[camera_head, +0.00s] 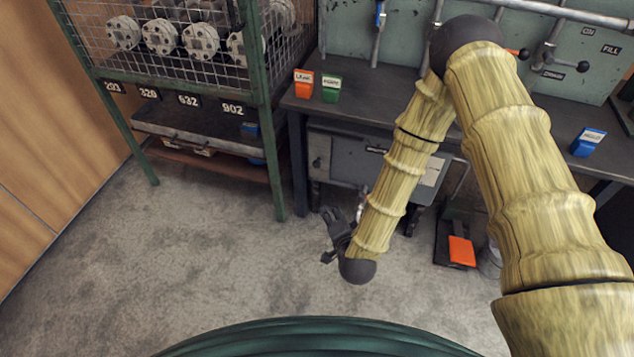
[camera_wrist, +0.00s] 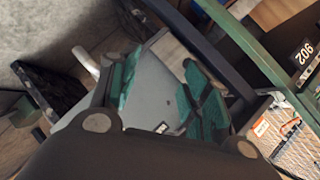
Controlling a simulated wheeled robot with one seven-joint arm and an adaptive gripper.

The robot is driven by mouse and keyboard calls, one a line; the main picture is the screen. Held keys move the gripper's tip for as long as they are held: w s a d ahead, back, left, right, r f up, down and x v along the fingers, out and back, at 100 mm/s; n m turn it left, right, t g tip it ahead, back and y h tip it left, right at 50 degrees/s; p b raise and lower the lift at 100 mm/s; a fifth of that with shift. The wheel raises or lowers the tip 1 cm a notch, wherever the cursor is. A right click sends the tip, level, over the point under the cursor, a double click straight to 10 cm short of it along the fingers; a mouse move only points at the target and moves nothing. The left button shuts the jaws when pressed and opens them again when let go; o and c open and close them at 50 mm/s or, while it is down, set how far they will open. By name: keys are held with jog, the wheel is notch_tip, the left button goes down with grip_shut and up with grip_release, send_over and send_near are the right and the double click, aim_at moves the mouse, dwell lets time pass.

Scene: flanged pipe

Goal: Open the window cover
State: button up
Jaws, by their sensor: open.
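My gripper (camera_head: 336,230) hangs low in front of the bench in the head view, over the grey floor. In the wrist view my gripper (camera_wrist: 163,88) has its two teal-padded fingers spread apart with nothing held between them. A grey box-like cabinet (camera_head: 345,158) sits under the bench, beyond my gripper. A pale grey surface (camera_wrist: 158,98) shows between the fingers in the wrist view. I cannot tell for sure which part is the window cover. My arm hides part of the bench and the wall panel.
A green wire-cage rack (camera_head: 272,150) holding flanged metal parts stands to the left. The dark bench (camera_head: 400,97) carries an orange block (camera_head: 304,84), a green block (camera_head: 331,88) and a blue block (camera_head: 587,142). An orange-topped pedal (camera_head: 461,251) lies on the floor. Open floor lies front-left.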

aim_at(317, 166)
jog(key=w+a+m+t+b, duration=0.1)
jog(key=w+m+b, duration=0.1)
jog(key=w+b, duration=0.2)
jog(key=w+a+m+t+b, duration=0.2)
jog(key=w+b, duration=0.3)
jog(key=w, duration=0.3)
jog(key=w+a+m+t+h+b, duration=0.1)
jog(key=w+m+t+b, duration=0.1)
jog(key=w+b, duration=0.2)
jog(key=shift+w+a+f, duration=0.1)
jog(key=shift+w+a, duration=0.1)
jog(key=shift+w, duration=0.55)
jog(key=shift+w+a+f, duration=0.1)
jog(key=shift+w+a, duration=0.05)
jog(key=shift+w, duration=0.55)
